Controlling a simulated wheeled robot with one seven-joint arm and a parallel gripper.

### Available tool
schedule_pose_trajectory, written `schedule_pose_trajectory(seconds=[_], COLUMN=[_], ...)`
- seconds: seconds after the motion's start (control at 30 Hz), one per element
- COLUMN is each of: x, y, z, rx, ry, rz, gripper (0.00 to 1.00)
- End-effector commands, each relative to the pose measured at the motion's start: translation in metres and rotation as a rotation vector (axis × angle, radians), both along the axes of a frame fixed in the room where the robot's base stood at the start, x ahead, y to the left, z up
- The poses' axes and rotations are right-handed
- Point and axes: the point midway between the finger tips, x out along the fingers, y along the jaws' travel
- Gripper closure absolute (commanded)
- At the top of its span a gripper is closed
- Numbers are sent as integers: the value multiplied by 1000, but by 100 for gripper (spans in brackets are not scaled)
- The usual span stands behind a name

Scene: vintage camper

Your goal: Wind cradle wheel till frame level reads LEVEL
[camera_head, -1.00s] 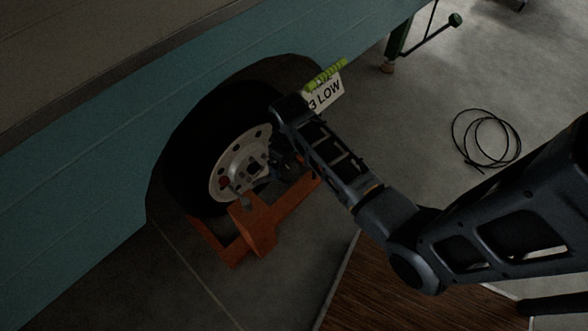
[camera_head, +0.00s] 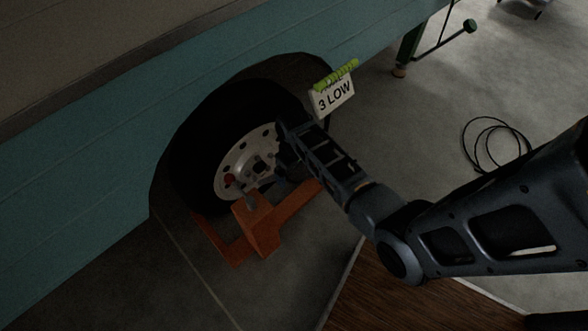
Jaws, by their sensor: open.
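The frame level (camera_head: 336,79) is a lime-green bar at the right edge of the wheel arch. The white card (camera_head: 334,97) below it reads "3 LOW". An orange cradle (camera_head: 262,226) stands on the floor under and in front of the camper's black tyre (camera_head: 205,152) with its pale rim (camera_head: 232,172). I cannot make out the cradle wheel clearly. My gripper (camera_head: 272,180) is open in front of the rim, just above the cradle; its dark fingers are partly hidden, and contact cannot be told.
The teal camper side (camera_head: 105,160) fills the left. A green support leg (camera_head: 408,48) with a crank handle stands at the upper right. A black cable coil (camera_head: 490,142) lies on the grey floor beyond my arm. Wooden flooring (camera_head: 370,295) begins at the bottom.

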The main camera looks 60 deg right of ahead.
Motion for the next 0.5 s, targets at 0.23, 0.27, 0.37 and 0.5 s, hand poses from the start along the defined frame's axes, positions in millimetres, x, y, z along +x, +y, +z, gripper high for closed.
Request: schedule_pose_trajectory(seconds=[0.23,0.27,0.37,0.5], x=[0,0,0,0], y=[0,0,0,0], z=[0,0,0,0], rx=[0,0,0,0], ry=[0,0,0,0], rz=[0,0,0,0], gripper=[10,13,23,36])
